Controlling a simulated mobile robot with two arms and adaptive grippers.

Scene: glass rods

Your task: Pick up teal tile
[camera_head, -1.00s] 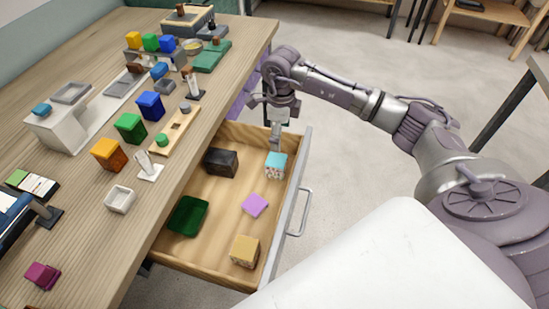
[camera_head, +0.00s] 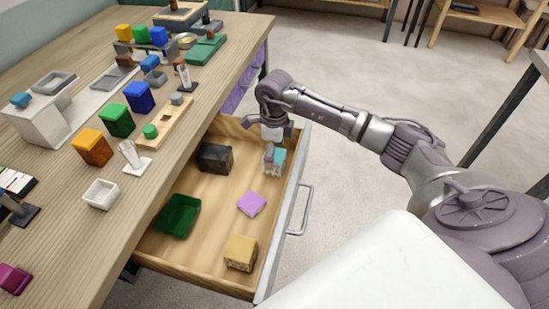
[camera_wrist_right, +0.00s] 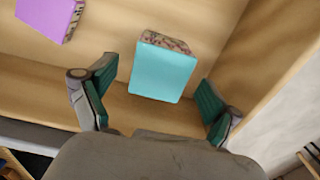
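The teal tile (camera_head: 279,156) is a block with a teal top and speckled sides, in the open drawer (camera_head: 225,258) near its right wall. In the right wrist view the teal tile (camera_wrist_right: 163,72) lies ahead of and between the spread fingers. My right gripper (camera_head: 272,158) is over the tile in the head view and hides part of it. In the wrist view the right gripper (camera_wrist_right: 152,100) is open, with green-padded fingers apart on either side and no visible contact. My left gripper is not in view.
The drawer's right wall and handle (camera_head: 302,211) are close by. The wooden table (camera_head: 150,190) carries several coloured blocks.

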